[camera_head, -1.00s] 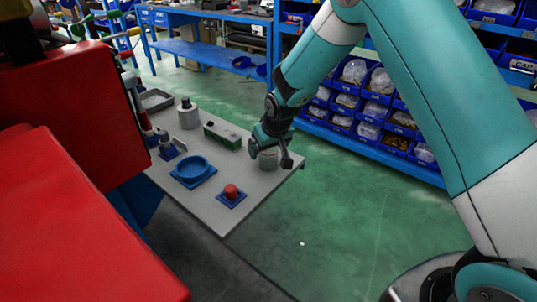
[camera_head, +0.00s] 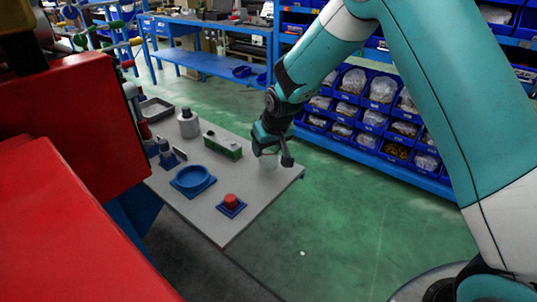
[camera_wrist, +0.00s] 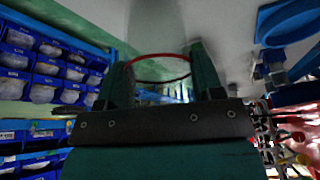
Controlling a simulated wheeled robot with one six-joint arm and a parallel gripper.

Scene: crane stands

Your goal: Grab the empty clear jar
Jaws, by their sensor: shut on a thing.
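The clear jar (camera_head: 268,163) is near the right end of the grey table, partly covered by my gripper (camera_head: 270,148) above it. My gripper is shut on the jar's upper part. In the wrist view the jar (camera_wrist: 155,35) is see-through with a red ring at its rim, held between the two dark green fingers (camera_wrist: 160,75). No contents show in it. I cannot tell whether its base touches the table.
On the grey table (camera_head: 262,205) stand a green box (camera_head: 223,146), a grey-white bottle (camera_head: 188,123), a blue round dish (camera_head: 192,180), a red knob on a blue base (camera_head: 231,202) and a grey tray (camera_head: 156,109). Blue bin shelves (camera_head: 375,112) stand behind. Green floor is open at right.

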